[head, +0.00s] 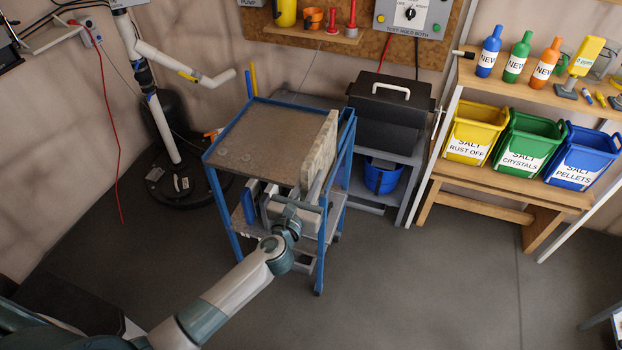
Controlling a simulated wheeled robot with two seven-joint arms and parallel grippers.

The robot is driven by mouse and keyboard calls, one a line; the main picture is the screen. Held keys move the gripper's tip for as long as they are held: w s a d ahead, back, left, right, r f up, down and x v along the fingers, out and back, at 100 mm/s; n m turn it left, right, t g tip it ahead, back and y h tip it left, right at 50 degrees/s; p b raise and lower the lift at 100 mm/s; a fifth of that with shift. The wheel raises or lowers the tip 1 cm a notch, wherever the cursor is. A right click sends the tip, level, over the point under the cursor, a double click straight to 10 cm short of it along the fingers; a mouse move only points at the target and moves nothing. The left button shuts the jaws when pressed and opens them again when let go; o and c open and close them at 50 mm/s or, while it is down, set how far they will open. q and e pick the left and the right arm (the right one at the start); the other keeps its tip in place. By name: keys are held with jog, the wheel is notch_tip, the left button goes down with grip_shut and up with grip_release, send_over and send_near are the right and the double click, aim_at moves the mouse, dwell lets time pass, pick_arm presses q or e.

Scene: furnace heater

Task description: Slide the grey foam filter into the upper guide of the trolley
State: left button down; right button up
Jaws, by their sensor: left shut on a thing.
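The blue-framed trolley (209,182) stands in the middle of the head view, with a flat grey top (265,140). A pale grey, rough-faced upright slab, which looks like the foam filter (319,150), stands at the right side of the trolley top and reaches above it. My left gripper (300,204) is at the trolley's near side, just below this slab, and is shut on it as far as I can see. The fingertips and the grip are partly hidden. I cannot make out the upper guide clearly. My right gripper is not in view.
Several upright slabs (266,198) stand below the trolley top, close left of my gripper. A black box (390,108) on a grey stand is behind right. A wooden bench (490,185) with yellow, green and blue bins is at right. The floor (420,285) in front is clear.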

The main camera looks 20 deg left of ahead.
pick_arm(q)
jog(key=shift+r, duration=0.1)
dwell(0.5)
jog(key=shift+w, duration=0.1)
jog(key=shift+w, duration=1.65)
jog(key=shift+w+d, duration=0.1)
jog(key=shift+w, duration=0.4)
